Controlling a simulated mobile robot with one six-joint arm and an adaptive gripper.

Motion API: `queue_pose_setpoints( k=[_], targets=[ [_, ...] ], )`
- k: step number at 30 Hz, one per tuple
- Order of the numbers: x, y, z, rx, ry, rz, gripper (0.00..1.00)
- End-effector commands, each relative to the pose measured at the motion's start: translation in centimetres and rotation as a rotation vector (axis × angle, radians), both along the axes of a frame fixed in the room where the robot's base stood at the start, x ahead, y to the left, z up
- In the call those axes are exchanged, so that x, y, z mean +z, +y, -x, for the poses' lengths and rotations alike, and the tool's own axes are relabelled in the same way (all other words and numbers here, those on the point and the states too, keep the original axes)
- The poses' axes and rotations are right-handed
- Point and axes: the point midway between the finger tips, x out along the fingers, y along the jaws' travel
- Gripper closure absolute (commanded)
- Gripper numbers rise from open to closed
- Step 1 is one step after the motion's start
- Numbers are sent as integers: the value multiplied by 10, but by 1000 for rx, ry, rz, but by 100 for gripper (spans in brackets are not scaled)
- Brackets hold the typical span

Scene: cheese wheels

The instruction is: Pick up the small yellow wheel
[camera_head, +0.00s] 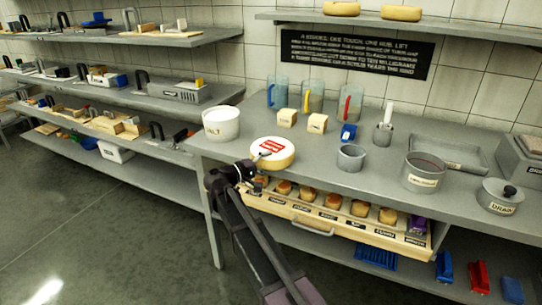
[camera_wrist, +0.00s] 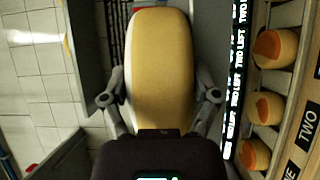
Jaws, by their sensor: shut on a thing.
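A pale yellow wheel (camera_head: 284,160) with a red label on top is at the counter's front edge in the head view. My gripper (camera_head: 257,164) is at its front left side. In the wrist view the wheel (camera_wrist: 160,60) shows as a tall yellow shape between the two fingers of my gripper (camera_wrist: 160,97), which are shut on it. I cannot tell whether the wheel rests on the counter or is slightly raised. Several small orange-yellow wheels (camera_head: 331,201) sit in the labelled open drawer below; some show in the wrist view (camera_wrist: 272,48).
A white salt tub (camera_head: 221,125) stands left of the wheel. Two pale blocks (camera_head: 287,117), a grey cup (camera_head: 351,158) and a pot (camera_head: 423,172) stand behind and right. The open drawer (camera_head: 310,222) juts out below the counter. Two wheels (camera_head: 401,13) lie on the high shelf.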

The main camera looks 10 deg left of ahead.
Motion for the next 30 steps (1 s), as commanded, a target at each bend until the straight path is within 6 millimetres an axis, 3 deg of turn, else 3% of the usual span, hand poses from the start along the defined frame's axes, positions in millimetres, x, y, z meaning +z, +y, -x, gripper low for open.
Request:
queue_pose_setpoints(
  k=[11,30],
  targets=[
    [5,0,0,0,-1,2,83],
    [40,0,0,0,-2,2,83]
  ],
)
